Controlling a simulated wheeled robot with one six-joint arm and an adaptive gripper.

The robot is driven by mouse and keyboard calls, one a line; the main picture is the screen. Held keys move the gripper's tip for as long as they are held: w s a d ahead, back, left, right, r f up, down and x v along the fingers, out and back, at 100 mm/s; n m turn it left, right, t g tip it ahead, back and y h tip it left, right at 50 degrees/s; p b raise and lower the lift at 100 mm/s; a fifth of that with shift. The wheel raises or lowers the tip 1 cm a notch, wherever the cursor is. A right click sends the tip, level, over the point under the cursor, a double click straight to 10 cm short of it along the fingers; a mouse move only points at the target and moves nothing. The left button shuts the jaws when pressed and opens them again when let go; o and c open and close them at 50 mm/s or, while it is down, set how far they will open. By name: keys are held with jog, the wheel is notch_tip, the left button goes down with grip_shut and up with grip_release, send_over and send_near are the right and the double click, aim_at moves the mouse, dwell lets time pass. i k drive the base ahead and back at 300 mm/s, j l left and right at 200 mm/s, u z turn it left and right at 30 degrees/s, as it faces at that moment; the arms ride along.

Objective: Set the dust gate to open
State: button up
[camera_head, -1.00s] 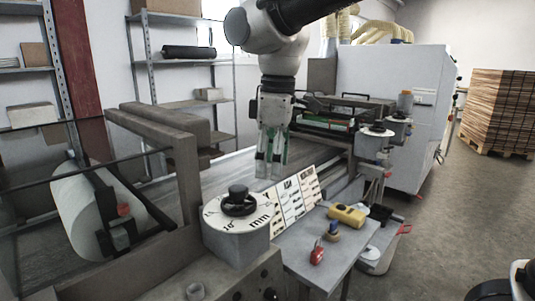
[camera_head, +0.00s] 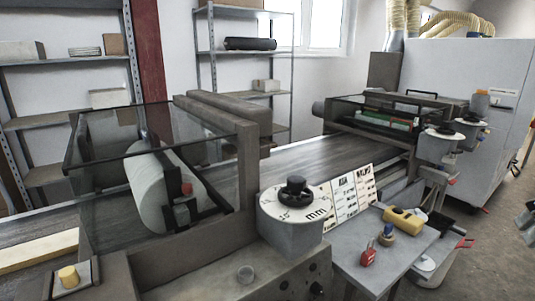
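I cannot make out a dust gate for certain in this view. Ribbed yellow ducts (camera_head: 462,21) rise over the large grey cabinet machine (camera_head: 465,70) at the upper right, partly cut off by the top edge. No gate handle is clear on them. A small grey shape (camera_head: 526,218) at the right edge looks like the fingertips of my gripper. The rest of it is outside the picture, so whether it is open or shut does not show. It is well apart from the ducts in the picture.
The conveyor (camera_head: 305,163) runs between a glass-covered roller (camera_head: 155,190) and the cabinet. A black dial knob (camera_head: 294,190) stands in front. A side table (camera_head: 365,262) holds a yellow tool (camera_head: 404,220) and a red padlock (camera_head: 368,255).

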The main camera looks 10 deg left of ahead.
aim_at(70, 279)
jog(key=u, duration=1.4)
